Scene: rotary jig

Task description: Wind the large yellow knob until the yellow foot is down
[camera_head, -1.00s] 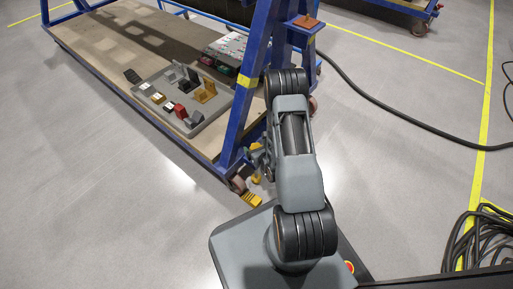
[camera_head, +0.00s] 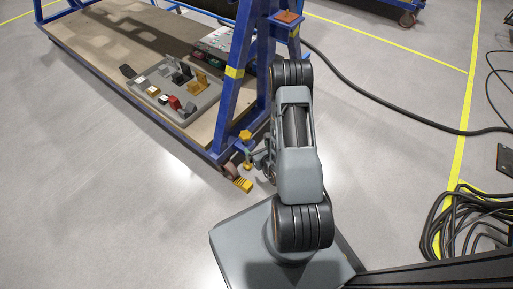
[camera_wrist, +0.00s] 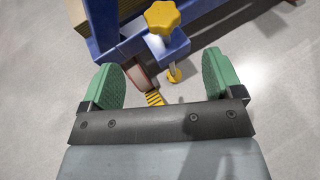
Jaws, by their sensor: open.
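The large yellow knob (camera_wrist: 162,17) is lobed and sits on top of a blue bracket at the frame's corner; it also shows in the head view (camera_head: 245,135). Below it a screw carries the round yellow foot (camera_wrist: 175,75), which also shows in the head view (camera_head: 247,167). The foot looks raised above the floor, but I cannot tell the gap. My gripper (camera_wrist: 161,62) is open and empty, its green pads wide apart. In the wrist view the knob is beyond the fingertips, roughly centred between them, not touched.
A caster (camera_head: 231,169) with a yellow striped pedal (camera_head: 243,185) is beside the foot; the pedal also shows in the wrist view (camera_wrist: 153,97). A blue upright (camera_head: 229,90) rises close by. A grey tray (camera_head: 201,101) of parts lies on the wooden deck. Cables lie at right.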

